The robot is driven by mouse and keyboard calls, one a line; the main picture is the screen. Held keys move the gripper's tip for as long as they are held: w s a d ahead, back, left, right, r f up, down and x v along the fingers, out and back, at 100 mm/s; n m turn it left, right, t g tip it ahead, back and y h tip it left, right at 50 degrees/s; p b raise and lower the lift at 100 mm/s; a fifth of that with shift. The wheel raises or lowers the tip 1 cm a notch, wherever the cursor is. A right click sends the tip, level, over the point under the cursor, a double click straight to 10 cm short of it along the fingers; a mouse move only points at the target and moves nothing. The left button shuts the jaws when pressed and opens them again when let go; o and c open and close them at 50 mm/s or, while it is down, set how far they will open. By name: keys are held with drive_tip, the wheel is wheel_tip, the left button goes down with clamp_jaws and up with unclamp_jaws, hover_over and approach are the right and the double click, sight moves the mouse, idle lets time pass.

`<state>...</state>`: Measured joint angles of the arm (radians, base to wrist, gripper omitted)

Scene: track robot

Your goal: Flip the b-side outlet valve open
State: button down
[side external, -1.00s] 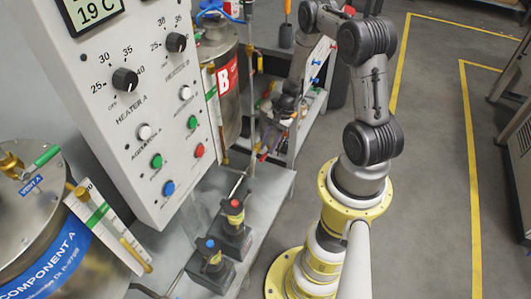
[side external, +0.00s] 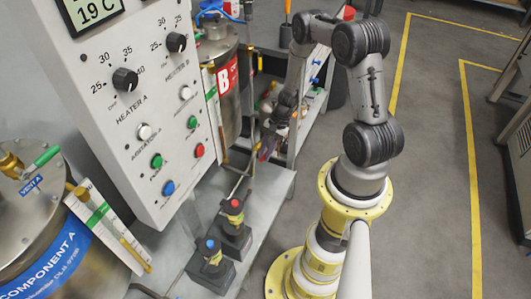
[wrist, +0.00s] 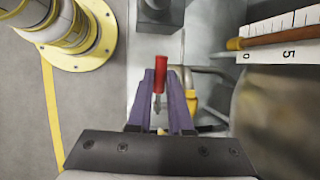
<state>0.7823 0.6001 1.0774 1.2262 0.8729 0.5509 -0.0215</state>
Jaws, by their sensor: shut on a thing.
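The b-side outlet valve shows in the wrist view as a red handle (wrist: 160,80) on a grey metal stem. My gripper (wrist: 161,88) has its purple fingers on either side of this handle and is shut on it. In the side external view my gripper (side external: 266,149) is low beside tank B (side external: 229,95), the steel tank with the red B label. The handle is too small and covered there to make out, and the valve body is mostly hidden.
The control panel (side external: 150,110) stands at the left, in front of tank B. Two dark pumps, one with a red top (side external: 235,204) and one with a blue top (side external: 210,244), sit on the grey bench (side external: 270,196). Tank A (side external: 40,225) is at the near left. A thin vertical pipe (side external: 250,95) runs close to my gripper.

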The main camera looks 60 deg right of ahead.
drive_tip(key=shift+a+f+h, duration=0.15)
drive_tip(key=shift+a+h, duration=0.1)
drive_tip(key=shift+h, duration=0.45)
drive_tip(key=shift+f+h, duration=0.3)
drive_tip(key=shift+h, duration=0.5)
drive_tip(key=c, duration=1.1)
unclamp_jaws()
